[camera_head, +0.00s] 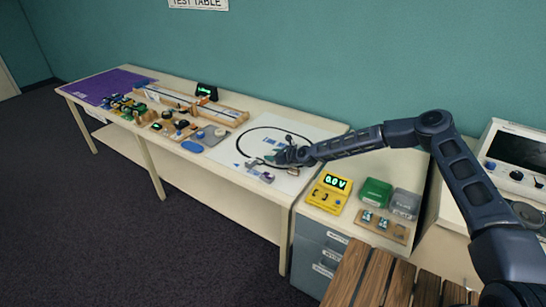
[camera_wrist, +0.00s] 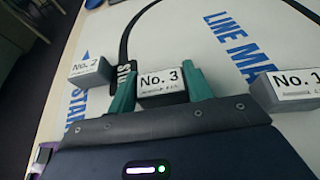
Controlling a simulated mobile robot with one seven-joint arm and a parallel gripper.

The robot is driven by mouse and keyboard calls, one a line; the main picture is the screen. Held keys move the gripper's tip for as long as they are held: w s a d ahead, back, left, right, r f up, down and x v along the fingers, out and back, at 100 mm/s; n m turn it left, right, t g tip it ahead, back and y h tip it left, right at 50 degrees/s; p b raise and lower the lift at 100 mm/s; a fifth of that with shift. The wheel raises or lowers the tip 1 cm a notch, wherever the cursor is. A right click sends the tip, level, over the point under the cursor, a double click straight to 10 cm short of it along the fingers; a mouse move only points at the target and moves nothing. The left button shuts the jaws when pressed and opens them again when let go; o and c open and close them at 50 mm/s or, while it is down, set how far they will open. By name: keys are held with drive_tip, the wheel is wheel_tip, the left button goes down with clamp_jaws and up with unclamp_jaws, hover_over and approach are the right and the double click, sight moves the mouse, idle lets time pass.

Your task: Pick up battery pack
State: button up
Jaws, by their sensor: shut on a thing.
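My gripper (camera_wrist: 160,90) has its two teal fingers shut on a dark block with a white label reading "No. 3" (camera_wrist: 162,80). The block lies between the fingers, over the white printed mat; I cannot tell whether it touches the mat. Similar labelled blocks stand apart on either side: "No. 2" (camera_wrist: 90,72) to the left and "No. 1" (camera_wrist: 287,90) to the right. Nothing I can read is marked battery pack. In the head view my gripper (camera_head: 288,156) is over the white mat (camera_head: 305,130) and largely hides the held block.
A yellow meter (camera_head: 328,193) reading 0.0 V, a green box (camera_head: 375,193) and a grey box (camera_head: 405,203) stand on the cabinet to the right. Several small devices and wooden boards (camera_head: 180,129) fill the left of the table. A slatted wooden surface (camera_head: 398,283) is near.

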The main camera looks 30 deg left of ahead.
sight(273, 154)
wheel_tip(273, 154, up, 20)
idle(0.5)
